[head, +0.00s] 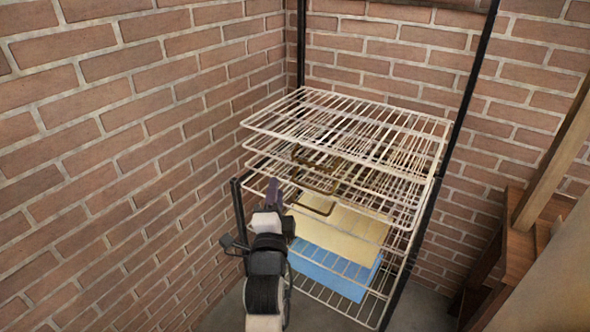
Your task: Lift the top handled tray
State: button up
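A white wire tray (262,131) is the highest of several stacked in a dark metal frame (462,95). A bronze loop handle (316,190) shows below its front edge, in front of the middle trays. A second bronze loop (312,207) shows just under it. I cannot tell which tray each loop belongs to. My gripper (273,192) is at the front left of the rack, pointing toward it, left of the handles in the picture. Its fingers are small and dark, and I cannot see a gap between them or anything held.
A yellow sheet (340,235) and a blue sheet (330,267) lie on lower wire shelves. A brick wall (130,120) stands close on the left, another behind the rack. Brown wooden furniture (520,245) is at the right. A little grey floor (425,300) is clear.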

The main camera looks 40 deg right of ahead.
aim_at(310, 164)
jog(key=s+d+f+m+g+h, duration=0.1)
jog(key=s+d+f+m+g, duration=0.15)
jog(key=d, duration=0.25)
jog(key=p+x, duration=0.3)
jog(key=x, duration=0.9)
jog(key=shift+w+d+p, duration=0.1)
jog(key=shift+d+p, duration=0.2)
jog(key=shift+d, duration=0.05)
grip_shut()
